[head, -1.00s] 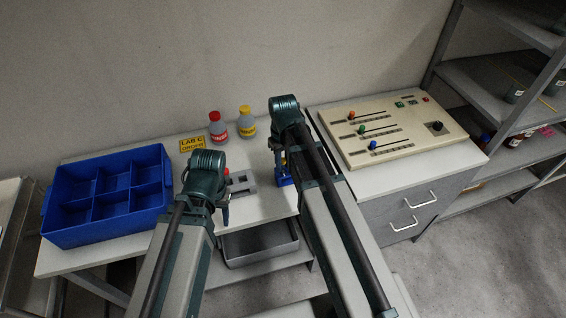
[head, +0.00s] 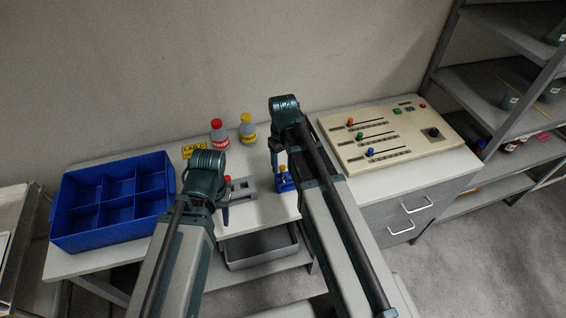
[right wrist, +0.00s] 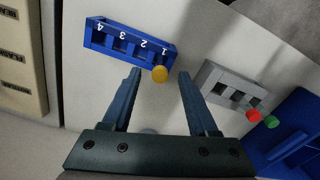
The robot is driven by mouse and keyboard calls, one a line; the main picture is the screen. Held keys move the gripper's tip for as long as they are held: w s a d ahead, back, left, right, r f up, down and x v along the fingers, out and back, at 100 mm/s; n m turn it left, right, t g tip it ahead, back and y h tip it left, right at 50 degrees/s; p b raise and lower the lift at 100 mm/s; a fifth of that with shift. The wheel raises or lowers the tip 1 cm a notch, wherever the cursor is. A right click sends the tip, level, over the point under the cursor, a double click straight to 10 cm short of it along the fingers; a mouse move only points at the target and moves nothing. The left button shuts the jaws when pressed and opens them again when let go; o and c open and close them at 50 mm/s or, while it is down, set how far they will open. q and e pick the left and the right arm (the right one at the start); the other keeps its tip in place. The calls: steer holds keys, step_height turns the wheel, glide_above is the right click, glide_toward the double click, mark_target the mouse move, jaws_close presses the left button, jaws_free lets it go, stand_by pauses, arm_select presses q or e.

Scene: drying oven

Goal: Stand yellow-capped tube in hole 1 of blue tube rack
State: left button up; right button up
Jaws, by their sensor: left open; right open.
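The blue tube rack (right wrist: 128,42) has holes numbered 1 to 4 and shows at the top of the right wrist view. In the head view the rack (head: 286,186) is partly hidden by my right arm. The yellow-capped tube (right wrist: 159,74) is upright at the rack's hole 1 end; its body is hidden, so I cannot see how deep it sits. Its cap also shows in the head view (head: 283,169). My right gripper (right wrist: 158,72) is open, with its fingers apart on either side of the cap. My left gripper (head: 225,211) is open near the grey rack.
A grey rack (right wrist: 213,80) with red- and green-capped tubes stands beside the blue rack. A blue divided bin (head: 110,238) is at left, two bottles (head: 219,139) (head: 248,133) at the back. A slider panel (head: 380,155) is right; a grey tray (head: 262,262) hangs below the table.

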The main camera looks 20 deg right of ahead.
arm_select(q)
step_height(320, 180, up, 10)
steer(key=p, duration=0.9)
arm_select(e)
step_height(320, 180, up, 10)
